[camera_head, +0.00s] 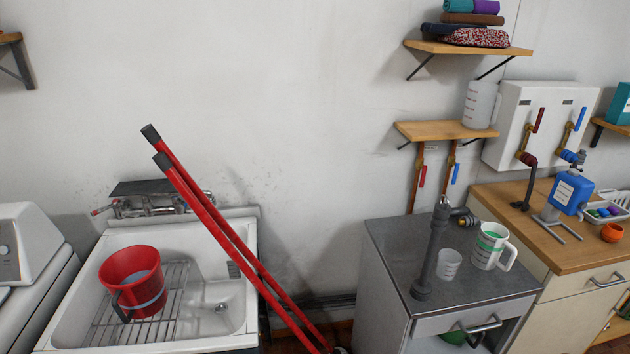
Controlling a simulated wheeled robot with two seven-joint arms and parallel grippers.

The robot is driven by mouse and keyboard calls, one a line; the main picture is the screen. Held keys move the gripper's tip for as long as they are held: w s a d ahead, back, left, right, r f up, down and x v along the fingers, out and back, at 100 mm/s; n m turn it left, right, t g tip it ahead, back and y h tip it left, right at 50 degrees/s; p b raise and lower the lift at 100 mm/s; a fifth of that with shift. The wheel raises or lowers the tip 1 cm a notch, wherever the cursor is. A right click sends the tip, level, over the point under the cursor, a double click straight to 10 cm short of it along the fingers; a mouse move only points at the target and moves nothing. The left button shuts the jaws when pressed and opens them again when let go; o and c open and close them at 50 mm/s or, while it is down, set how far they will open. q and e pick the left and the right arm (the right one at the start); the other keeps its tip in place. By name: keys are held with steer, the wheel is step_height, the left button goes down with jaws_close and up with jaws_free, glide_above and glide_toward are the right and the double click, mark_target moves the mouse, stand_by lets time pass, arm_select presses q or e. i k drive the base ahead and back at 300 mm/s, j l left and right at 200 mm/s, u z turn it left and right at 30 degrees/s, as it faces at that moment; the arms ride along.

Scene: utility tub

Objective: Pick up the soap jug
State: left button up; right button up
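No jug carries a readable soap label, so I cannot tell for sure which one is the soap jug. A blue container with a white label (572,193) sits on a metal stand on the wooden counter. A red jug (133,277) with a dark handle stands on the rack in the sink. A translucent jug (479,104) stands on the lower wall shelf. Neither of my grippers is in view.
A small clear cup (449,264) and a dark upright pipe (431,256) stand left of the white jug on the grey cabinet (390,241). Two long red handles (222,232) lean across the sink's (250,230) right side. An orange pot (612,233) sits on the wooden counter.

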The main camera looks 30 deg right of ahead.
mark_target(492, 238)
steer(key=z, duration=1.9)
